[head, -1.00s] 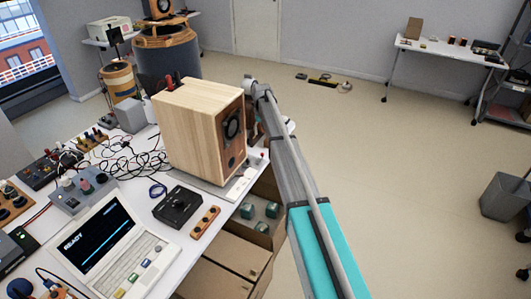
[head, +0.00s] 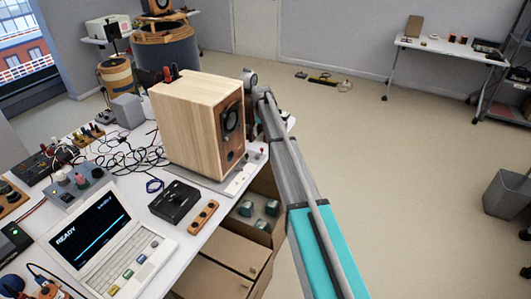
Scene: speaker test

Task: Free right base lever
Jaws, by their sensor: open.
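The wooden speaker (head: 188,125) stands upright on a light grey base plate (head: 212,184) at the right edge of the white bench. Its driver face points right. A small red-tipped part (head: 262,151), perhaps the right base lever, stands by the plate's far right corner. My arm reaches up from the lower right, and its wrist bends at the speaker's far right side. My gripper cannot be made out; the speaker and my arm links hide that spot. Whether it touches the lever cannot be seen.
A laptop (head: 142,262), a black device (head: 176,202), a wooden strip with buttons (head: 204,216) and tangled cables (head: 115,155) crowd the bench. Open boxes (head: 252,228) sit below its right edge. The floor (head: 390,180) to the right is clear up to a grey bin (head: 507,193).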

